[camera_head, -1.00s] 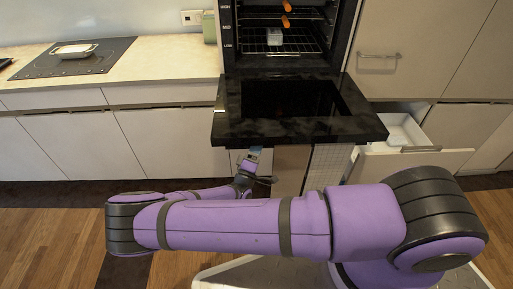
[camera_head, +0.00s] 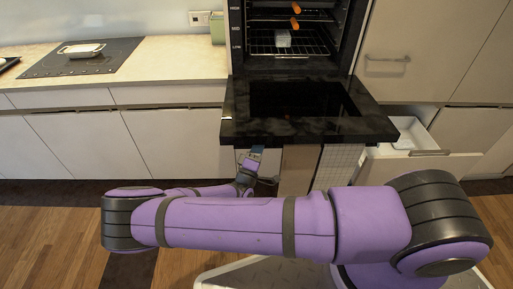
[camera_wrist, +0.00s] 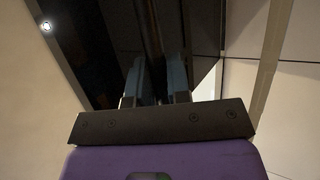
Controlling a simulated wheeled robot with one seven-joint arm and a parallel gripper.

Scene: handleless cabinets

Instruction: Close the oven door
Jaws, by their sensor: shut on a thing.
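The black oven door (camera_head: 300,127) hangs wide open, lying about flat in front of the oven (camera_head: 297,35). My gripper (camera_head: 252,153) is under the front left part of the door, and the door hides its tips from above. In the wrist view, the two fingers of my gripper (camera_wrist: 154,80) are on either side of a dark bar or edge of the oven door (camera_wrist: 155,45) and are shut on it. Which exact part they hold is hard to tell in the dark picture.
An open drawer (camera_head: 425,163) sticks out just right of the door, below its level. Inside the oven is a rack (camera_head: 313,44) with a small pale block (camera_head: 283,38). A counter with a cooktop (camera_head: 85,58) is at the left. The wooden floor (camera_head: 50,235) at the left is clear.

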